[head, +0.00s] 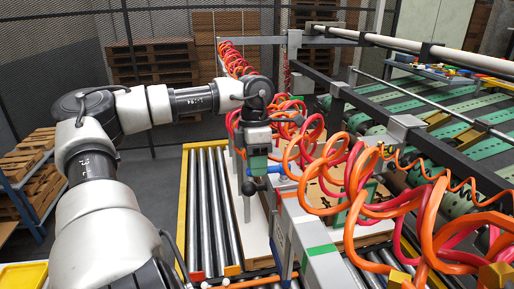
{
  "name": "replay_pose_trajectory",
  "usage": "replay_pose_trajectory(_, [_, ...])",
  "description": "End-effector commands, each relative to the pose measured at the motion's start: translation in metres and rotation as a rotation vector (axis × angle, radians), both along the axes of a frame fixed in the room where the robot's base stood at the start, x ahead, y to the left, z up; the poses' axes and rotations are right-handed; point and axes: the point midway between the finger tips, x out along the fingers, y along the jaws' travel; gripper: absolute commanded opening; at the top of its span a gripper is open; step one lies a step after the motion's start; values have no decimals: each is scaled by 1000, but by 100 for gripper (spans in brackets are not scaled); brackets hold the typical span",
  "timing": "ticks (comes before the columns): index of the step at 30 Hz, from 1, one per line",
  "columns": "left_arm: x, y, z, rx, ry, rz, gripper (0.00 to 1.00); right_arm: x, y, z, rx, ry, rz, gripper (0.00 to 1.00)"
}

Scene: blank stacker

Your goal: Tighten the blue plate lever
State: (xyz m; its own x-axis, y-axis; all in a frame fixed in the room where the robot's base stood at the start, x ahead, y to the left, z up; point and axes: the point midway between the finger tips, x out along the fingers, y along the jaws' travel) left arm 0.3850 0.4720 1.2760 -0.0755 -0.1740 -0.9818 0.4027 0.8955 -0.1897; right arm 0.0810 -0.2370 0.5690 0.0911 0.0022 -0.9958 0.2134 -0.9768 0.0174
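My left arm reaches in from the left, and my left gripper (257,150) points down at its end over the machine. A small blue part (275,169), which looks like the blue plate lever, sticks out just below and to the right of the gripper. A green block (257,167) and a black ball knob (249,188) on a rod sit right below it. The fingers are small and blend into these parts. I cannot tell whether they touch the lever or how far apart they are. My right gripper is not in view.
Orange and red coiled hoses (440,225) fill the right side close to the machine. A roller conveyor (208,205) with a yellow edge lies left of a pale board (248,235). A grey rail with a green mark (321,250) runs toward me. Wooden pallets (152,65) stand behind.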

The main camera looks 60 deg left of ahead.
Motion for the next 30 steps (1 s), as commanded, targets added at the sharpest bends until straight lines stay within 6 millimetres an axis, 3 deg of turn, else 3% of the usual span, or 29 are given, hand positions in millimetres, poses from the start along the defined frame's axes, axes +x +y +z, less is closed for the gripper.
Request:
replay_pose_trajectory(3, [0, 0, -1, -1, 2, 2, 45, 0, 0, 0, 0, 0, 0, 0])
replay_pose_trajectory(14, [1, 2, 5, 0, 3, 6, 45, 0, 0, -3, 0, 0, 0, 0])
replay_pose_trajectory(30, [8, 19, 96, -1, 3, 5, 45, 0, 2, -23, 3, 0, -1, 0])
